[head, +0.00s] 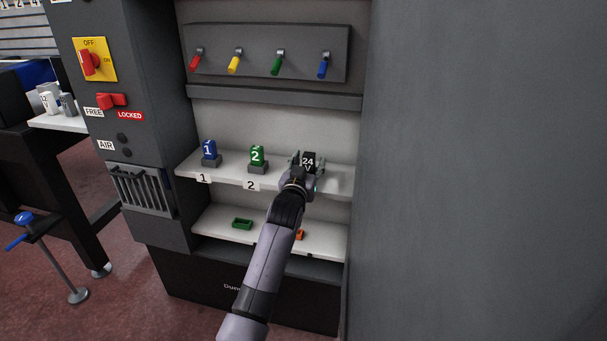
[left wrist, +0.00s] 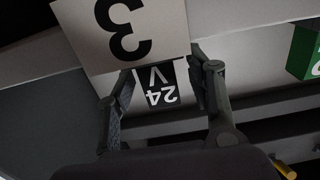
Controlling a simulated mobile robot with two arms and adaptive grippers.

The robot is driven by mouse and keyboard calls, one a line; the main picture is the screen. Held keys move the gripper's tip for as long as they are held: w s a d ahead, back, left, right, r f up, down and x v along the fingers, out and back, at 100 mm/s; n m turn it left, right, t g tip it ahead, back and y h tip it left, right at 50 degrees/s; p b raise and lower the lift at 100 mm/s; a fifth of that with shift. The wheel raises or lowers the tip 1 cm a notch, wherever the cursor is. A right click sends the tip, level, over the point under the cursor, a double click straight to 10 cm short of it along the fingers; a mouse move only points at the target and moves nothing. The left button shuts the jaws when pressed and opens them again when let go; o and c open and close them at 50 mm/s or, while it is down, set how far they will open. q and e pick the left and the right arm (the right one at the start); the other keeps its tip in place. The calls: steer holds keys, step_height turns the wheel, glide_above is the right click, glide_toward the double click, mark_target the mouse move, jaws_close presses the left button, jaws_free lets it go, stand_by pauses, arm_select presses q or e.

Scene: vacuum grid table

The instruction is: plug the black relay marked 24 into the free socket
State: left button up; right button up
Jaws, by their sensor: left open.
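The black relay marked 24 V (head: 308,160) is at the right of the upper white shelf (head: 340,180) in the head view. My left gripper (head: 305,170) is open, with its fingers on either side of the relay. In the left wrist view the relay (left wrist: 161,87) shows upside down between the fingers of my left gripper (left wrist: 155,82), beside a white label marked 3 (left wrist: 125,35). The socket at that label is hidden, so I cannot tell how the relay sits in it. My right gripper is not in view.
A blue relay 1 (head: 208,150) and a green relay 2 (head: 257,154) stand in grey sockets to the left. The lower shelf (head: 215,222) holds a green tray-like part (head: 242,224) and a small orange piece (head: 300,234). Coloured levers hang on a panel (head: 300,40) above. A grey wall (head: 480,170) is at right.

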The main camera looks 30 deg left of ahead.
arm_select(q)
steer(key=v, duration=1.1)
steer(key=shift+s+d, duration=0.1)
steer(key=shift+s, duration=0.1)
